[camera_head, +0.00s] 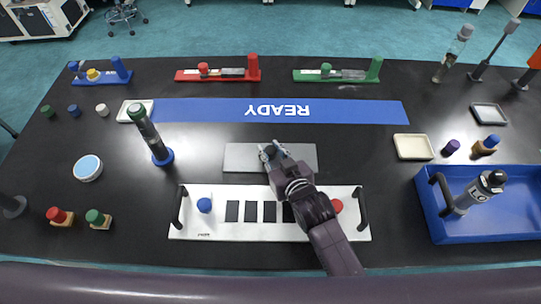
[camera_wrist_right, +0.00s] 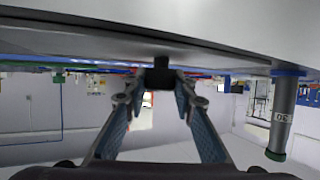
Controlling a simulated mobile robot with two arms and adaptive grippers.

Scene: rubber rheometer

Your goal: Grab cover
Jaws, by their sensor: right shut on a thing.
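The cover appears to be the flat grey rectangular plate (camera_head: 240,158) in the middle of the black table, between the blue READY strip and the white panel. My right gripper (camera_head: 271,149) reaches over it from the front and hides part of its middle. In the right wrist view, the fingertips of my right gripper (camera_wrist_right: 160,88) are closed around a small black knob (camera_wrist_right: 160,73). The knob seems to belong to the cover; whether the cover is resting or slightly raised, I cannot tell. My left gripper is not in view.
The white panel (camera_head: 220,224) with black handles lies under my right forearm. A blue tray (camera_head: 510,222) holding a bottle-like tool stands at the right. A dark upright cylinder on a blue base (camera_head: 162,157) stands left of the plate. The blue READY strip (camera_head: 350,111) lies behind.

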